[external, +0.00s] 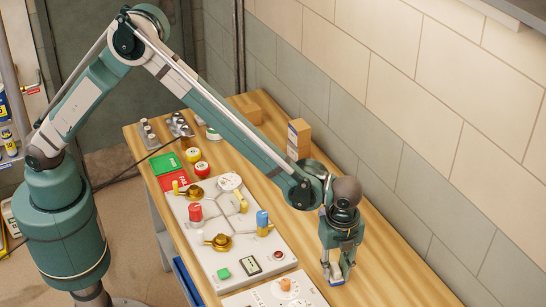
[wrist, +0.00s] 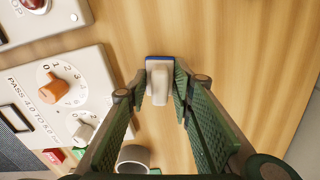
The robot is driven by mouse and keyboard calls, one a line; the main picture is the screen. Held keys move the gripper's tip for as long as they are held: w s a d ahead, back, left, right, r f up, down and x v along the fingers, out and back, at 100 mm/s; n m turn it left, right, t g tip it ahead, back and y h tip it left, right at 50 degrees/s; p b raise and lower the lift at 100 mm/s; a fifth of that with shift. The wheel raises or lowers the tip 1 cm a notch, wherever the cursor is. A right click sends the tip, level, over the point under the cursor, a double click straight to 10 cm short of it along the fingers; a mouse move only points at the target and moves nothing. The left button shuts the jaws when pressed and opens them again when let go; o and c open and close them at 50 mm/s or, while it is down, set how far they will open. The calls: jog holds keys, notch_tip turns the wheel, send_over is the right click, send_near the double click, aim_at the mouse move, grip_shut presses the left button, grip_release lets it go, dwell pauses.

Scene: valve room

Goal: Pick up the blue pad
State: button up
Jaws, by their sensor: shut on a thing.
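The blue pad (wrist: 160,58) shows in the wrist view as a blue edge behind a pale white-grey upper part, between my two fingertips. In the external view, a bit of its blue (external: 336,282) shows under my gripper (external: 338,268). My gripper is shut on the pad, with a green finger on each side of it; the fingers also show in the wrist view (wrist: 161,82). It points down at the right part of the wooden table. Most of the pad is hidden by the fingers in the external view. I cannot tell whether it touches the table.
A grey control panel (external: 215,252) with valves and knobs lies left of my gripper. A panel with an orange dial (wrist: 68,88) is close by. A cardboard box (external: 299,140) stands near the wall. The wooden table (external: 385,285) is bare to the right.

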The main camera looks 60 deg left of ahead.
aim_at(336, 267)
notch_tip(336, 267, up, 10)
jog(key=shift+f, duration=0.1)
dwell(0.5)
